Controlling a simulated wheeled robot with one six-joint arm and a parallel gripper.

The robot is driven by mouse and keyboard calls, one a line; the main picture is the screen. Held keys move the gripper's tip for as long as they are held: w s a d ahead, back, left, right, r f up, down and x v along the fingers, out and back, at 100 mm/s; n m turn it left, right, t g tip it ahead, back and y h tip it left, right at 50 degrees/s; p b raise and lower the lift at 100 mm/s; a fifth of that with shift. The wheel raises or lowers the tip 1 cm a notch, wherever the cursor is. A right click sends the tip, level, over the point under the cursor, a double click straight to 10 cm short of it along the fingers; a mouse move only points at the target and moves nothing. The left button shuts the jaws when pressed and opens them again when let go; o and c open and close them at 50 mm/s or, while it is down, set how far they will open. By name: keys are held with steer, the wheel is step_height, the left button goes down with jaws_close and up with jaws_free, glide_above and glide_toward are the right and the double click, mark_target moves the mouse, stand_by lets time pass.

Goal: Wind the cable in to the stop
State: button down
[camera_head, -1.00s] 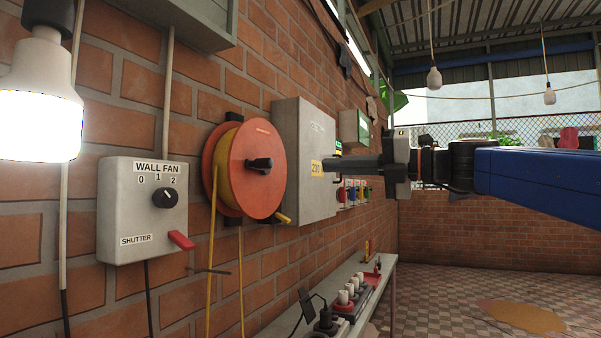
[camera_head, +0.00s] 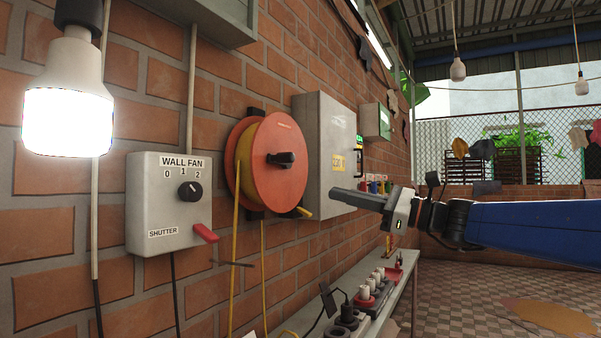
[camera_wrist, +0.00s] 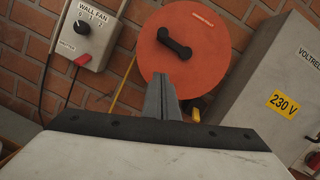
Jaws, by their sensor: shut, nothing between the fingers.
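The cable reel, an orange-red disc (camera_head: 281,163) with a black crank handle (camera_head: 281,159), is mounted on the brick wall. Yellow cable (camera_head: 235,262) is wound in it and two lengths hang below. A yellow end piece (camera_head: 303,212) sticks out at the reel's lower right. In the wrist view the reel (camera_wrist: 196,68) and its black handle (camera_wrist: 174,44) lie just beyond the fingertips. My gripper (camera_head: 335,193) is shut and empty, right of and below the handle in the head view, apart from it. In the wrist view my gripper (camera_wrist: 162,82) points at the disc below the handle.
A grey WALL FAN box (camera_head: 168,222) with knob and red lever (camera_head: 205,232) is left of the reel. A grey 230 V cabinet (camera_head: 318,120) stands close on the right. A bench (camera_head: 405,290) with plugs is below. A lit bulb (camera_head: 68,110) hangs at left.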

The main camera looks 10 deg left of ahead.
mark_target(289, 160)
steer(key=w+a+r, duration=0.1)
steer(key=a+r, duration=0.4)
steer(key=a, duration=0.5)
steer(key=shift+w+r+n, duration=0.25)
steer(key=shift+w+n, duration=0.05)
steer(key=shift+s+r+m, duration=0.15)
steer(key=shift+r+m, duration=0.2)
steer(key=shift+m, duration=0.35)
steer(key=shift+w+d+r+m+t+h, duration=0.2)
steer(key=shift+r+m+t, duration=0.6)
steer(key=shift+m, duration=0.95)
steer(key=shift+w+a+r+m+t+h, duration=0.1)
steer(key=shift+r+m+t+h, duration=0.25)
steer(key=shift+r+m, duration=1.1)
steer(key=shift+w+d+r+m+t+h, duration=0.15)
steer(key=shift+r+m+t, duration=0.55)
steer(key=shift+m, duration=1.3)
steer(key=shift+w+r, duration=0.15)
